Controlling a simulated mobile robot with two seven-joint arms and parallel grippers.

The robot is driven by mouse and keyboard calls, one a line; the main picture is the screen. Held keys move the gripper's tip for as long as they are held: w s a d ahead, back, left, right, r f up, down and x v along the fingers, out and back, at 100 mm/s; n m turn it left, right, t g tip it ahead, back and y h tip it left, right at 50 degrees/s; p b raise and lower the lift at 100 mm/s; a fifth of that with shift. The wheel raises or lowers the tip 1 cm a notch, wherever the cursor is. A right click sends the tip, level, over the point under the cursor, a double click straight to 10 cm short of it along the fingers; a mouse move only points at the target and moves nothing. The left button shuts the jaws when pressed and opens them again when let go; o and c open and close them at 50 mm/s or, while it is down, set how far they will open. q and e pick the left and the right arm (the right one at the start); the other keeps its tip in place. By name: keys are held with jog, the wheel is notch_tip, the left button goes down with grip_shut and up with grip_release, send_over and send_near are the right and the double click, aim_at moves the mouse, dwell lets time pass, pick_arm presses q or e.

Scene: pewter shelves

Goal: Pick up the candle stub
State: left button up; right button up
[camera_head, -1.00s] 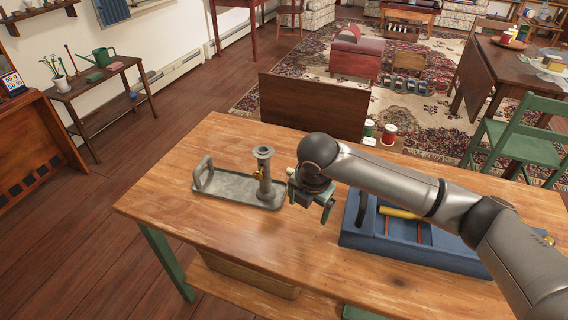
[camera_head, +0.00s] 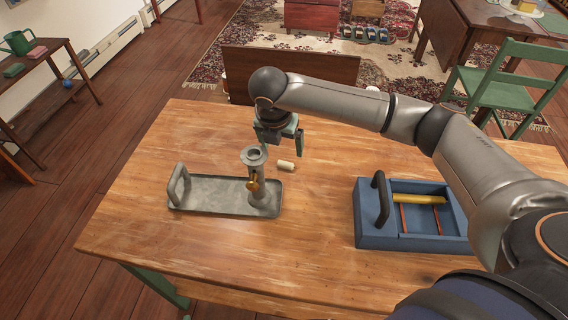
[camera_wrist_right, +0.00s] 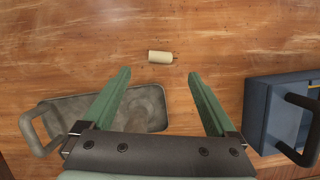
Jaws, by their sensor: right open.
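The candle stub (camera_head: 286,166) is a small cream cylinder lying on its side on the wooden table, just right of the grey candlestick (camera_head: 257,178). In the right wrist view the stub (camera_wrist_right: 160,57) lies beyond the fingertips, near the middle between them, with a short dark wick end to the right. My right gripper (camera_head: 278,151) is open and empty above the table, close to the stub and the candlestick top. Its green fingers (camera_wrist_right: 157,72) are spread wide in the wrist view. My left gripper is in neither view.
The candlestick stands at the right end of a grey metal tray (camera_head: 215,200) with an upright handle at its left. A blue toolbox (camera_head: 378,236) with a dark handle and a yellow rod stands to the right. The table (camera_head: 310,230) between them is clear.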

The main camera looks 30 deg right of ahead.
aim_at(286, 163)
jog(key=b+x, duration=0.1)
jog(key=x, duration=0.7)
jog(key=shift+s+d+f+b, duration=0.1)
jog(key=shift+f+b, duration=0.2)
jog(key=shift+b, duration=0.05)
jog(key=c, duration=1.4)
jog(key=shift+r, duration=0.1)
